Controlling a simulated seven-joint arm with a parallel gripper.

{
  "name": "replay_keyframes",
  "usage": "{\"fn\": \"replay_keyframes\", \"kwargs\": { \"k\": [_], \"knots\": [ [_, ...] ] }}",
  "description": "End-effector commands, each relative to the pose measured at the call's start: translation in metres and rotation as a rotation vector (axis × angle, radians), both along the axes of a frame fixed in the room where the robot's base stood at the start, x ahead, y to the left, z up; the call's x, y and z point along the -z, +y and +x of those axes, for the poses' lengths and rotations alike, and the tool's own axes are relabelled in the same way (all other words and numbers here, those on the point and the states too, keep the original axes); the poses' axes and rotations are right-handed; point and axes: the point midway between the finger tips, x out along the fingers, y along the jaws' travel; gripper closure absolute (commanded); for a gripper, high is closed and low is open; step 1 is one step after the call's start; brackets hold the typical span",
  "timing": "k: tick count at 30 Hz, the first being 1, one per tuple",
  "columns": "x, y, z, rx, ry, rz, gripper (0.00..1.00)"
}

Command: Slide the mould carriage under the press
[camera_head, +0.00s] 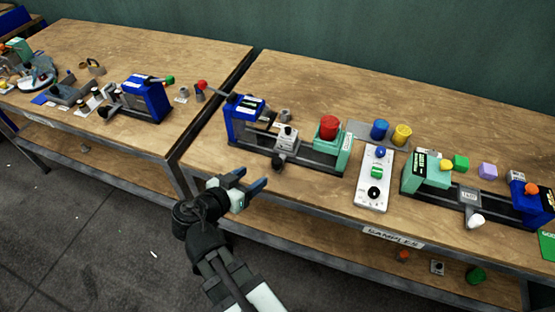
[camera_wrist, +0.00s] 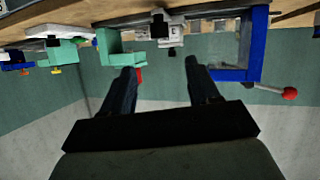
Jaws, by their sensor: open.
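On the bench before me, a rail holds a blue press frame (camera_head: 245,120) at its left end and a mint-green block (camera_head: 333,150) with a red cylinder (camera_head: 329,127) at its right. A grey mould carriage (camera_head: 287,138) with a white label and a dark front knob (camera_head: 279,163) sits between them, nearer the blue frame. My gripper (camera_head: 252,180) is open and empty, in front of the bench edge and apart from the carriage. In the upside-down wrist view, the carriage (camera_wrist: 161,28) shows beyond my open fingers (camera_wrist: 159,66), with the blue frame (camera_wrist: 250,45) at right.
A second rail unit with its own labelled carriage (camera_head: 469,197) stands at the right. A white control box (camera_head: 375,178) stands between the units. A blue cylinder (camera_head: 379,130) and a yellow one (camera_head: 401,135) stand behind. A red-knobbed lever (camera_head: 202,85) projects left from the blue frame.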

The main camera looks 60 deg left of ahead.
Motion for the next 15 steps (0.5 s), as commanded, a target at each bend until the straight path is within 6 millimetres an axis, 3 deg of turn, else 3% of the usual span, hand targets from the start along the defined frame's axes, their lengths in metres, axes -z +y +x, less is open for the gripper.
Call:
{"fn": "replay_keyframes", "kwargs": {
  "k": [8,15],
  "knots": [
    [0.002,0.002,0.004,0.042,0.051,0.084,0.4],
    [0.014,0.016,0.028,0.044,0.05,0.082,0.4]
  ]
}}
